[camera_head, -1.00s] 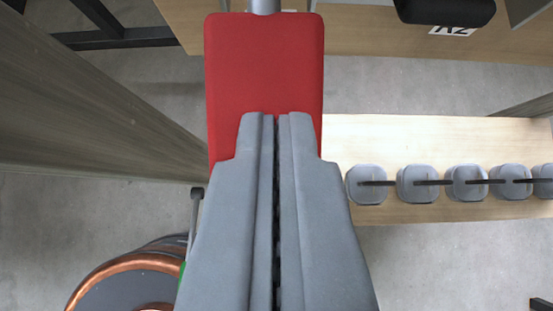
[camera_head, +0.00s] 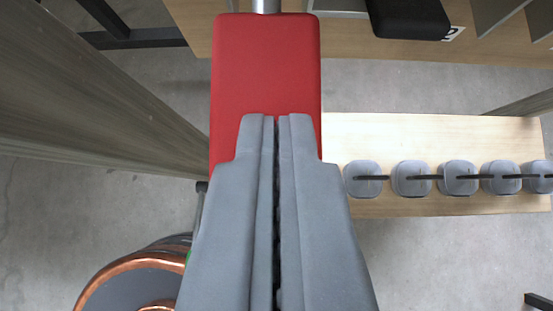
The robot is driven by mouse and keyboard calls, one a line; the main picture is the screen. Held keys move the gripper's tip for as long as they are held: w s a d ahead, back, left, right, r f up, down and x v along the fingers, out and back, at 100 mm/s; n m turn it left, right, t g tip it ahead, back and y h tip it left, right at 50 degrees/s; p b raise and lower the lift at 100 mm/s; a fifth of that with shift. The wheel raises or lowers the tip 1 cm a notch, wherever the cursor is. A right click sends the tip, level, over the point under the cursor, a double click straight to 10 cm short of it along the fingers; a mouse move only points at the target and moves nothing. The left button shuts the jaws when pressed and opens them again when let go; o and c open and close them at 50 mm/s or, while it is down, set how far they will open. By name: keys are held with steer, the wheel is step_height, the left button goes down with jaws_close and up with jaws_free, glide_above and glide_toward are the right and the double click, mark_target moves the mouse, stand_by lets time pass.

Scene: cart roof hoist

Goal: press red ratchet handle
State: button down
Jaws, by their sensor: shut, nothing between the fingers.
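The red ratchet handle (camera_head: 266,70) is a broad red block on a short metal rod at the top centre of the camera view. My gripper (camera_head: 276,118) is shut and empty, pointing up the picture. Its fingertips overlap the lower part of the red block in the picture. I cannot tell whether they touch it or are above it. The block's lower end is hidden behind the fingers.
A wooden board (camera_head: 80,100) stands along the left. A wooden shelf (camera_head: 430,130) at the right carries several grey blocks (camera_head: 411,178) joined by a dark bar. A copper-rimmed coil (camera_head: 140,275) lies lower left. A black block (camera_head: 408,17) is top right.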

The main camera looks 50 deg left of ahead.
steer(key=s+d+r, duration=0.4)
steer(key=s+d, duration=0.1)
steer(key=d, duration=0.2)
steer(key=shift+s+r, duration=0.3)
steer(key=shift+r, duration=0.1)
steer(key=shift+d, duration=0.1)
stand_by(0.5)
